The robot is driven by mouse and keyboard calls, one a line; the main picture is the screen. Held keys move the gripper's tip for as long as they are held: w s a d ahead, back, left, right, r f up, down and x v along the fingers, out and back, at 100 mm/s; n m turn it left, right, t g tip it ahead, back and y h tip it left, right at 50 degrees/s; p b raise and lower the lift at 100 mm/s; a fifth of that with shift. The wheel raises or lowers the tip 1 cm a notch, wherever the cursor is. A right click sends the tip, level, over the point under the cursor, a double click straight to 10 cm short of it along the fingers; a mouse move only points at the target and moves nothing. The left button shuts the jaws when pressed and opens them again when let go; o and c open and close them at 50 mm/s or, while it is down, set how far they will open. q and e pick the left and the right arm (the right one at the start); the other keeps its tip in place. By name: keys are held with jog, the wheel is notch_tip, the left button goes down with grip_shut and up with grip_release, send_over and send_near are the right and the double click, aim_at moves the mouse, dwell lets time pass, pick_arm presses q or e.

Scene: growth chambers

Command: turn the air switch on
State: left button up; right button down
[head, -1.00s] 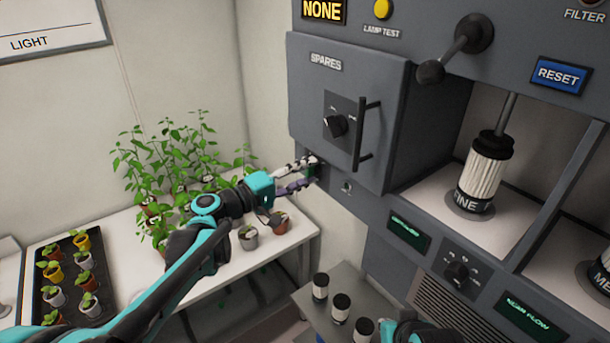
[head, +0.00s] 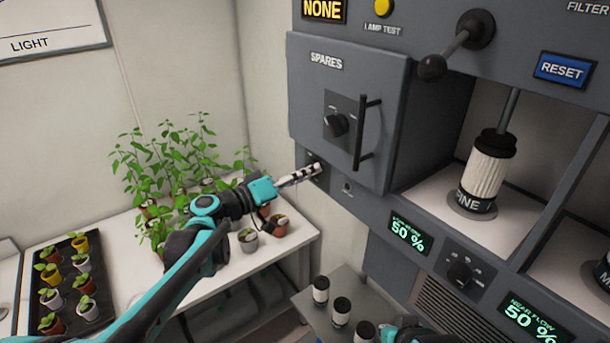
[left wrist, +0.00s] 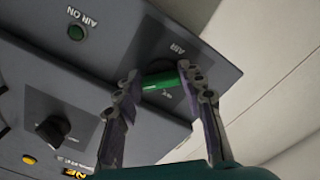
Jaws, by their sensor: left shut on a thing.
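The air switch (left wrist: 160,79) is a green bar on a dark plate marked AIR in the left wrist view. My left gripper (left wrist: 152,80) has one finger on each side of the bar and is shut on it. In the head view my left gripper (head: 316,170) is at the panel's left edge, below the SPARES door, and covers the switch. A round green lamp (left wrist: 77,32) labelled AIR ON shows in the left wrist view. Only a teal and black part of my right arm shows at the bottom of the head view; its fingers are hidden.
Two displays read 50 %: the upper one (head: 409,235) and the NEAR FLOW one (head: 529,318). The SPARES door (head: 350,110) with its black handle is close above my left gripper. Potted plants stand on the white table (head: 115,240).

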pick_arm(q)
jog(key=shift+f, duration=0.15)
jog(key=o, duration=1.2)
jog(key=shift+c, duration=0.2)
jog(key=shift+s+a, duration=0.1)
jog(key=v, duration=1.1)
jog(key=shift+s+a, duration=0.25)
jog(key=shift+a, duration=0.05)
